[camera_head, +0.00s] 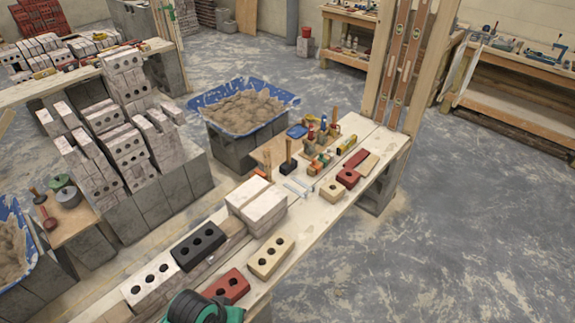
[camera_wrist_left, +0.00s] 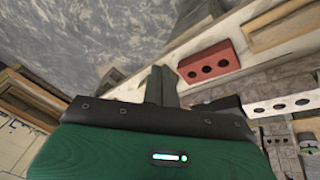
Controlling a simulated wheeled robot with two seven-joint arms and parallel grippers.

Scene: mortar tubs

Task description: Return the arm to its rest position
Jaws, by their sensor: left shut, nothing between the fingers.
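My left gripper (camera_wrist_left: 163,84) is shut and empty in the left wrist view, its dark fingers together beyond the green wrist housing. A red brick with three holes (camera_wrist_left: 208,64) shows beyond and to the right of the fingers, apart from them. In the head view a green and black part of my arm shows at the bottom edge, close to the red brick (camera_head: 227,287); the fingertips cannot be made out there. My right gripper is in neither view.
The plank bench (camera_head: 318,212) carries a black brick (camera_head: 198,247), a cream brick (camera_head: 270,257), a pale grey brick (camera_head: 152,285), stacked white blocks (camera_head: 257,205) and several tools. A blue mortar tub (camera_head: 289,98) stands behind. Open floor (camera_head: 450,240) lies to the right.

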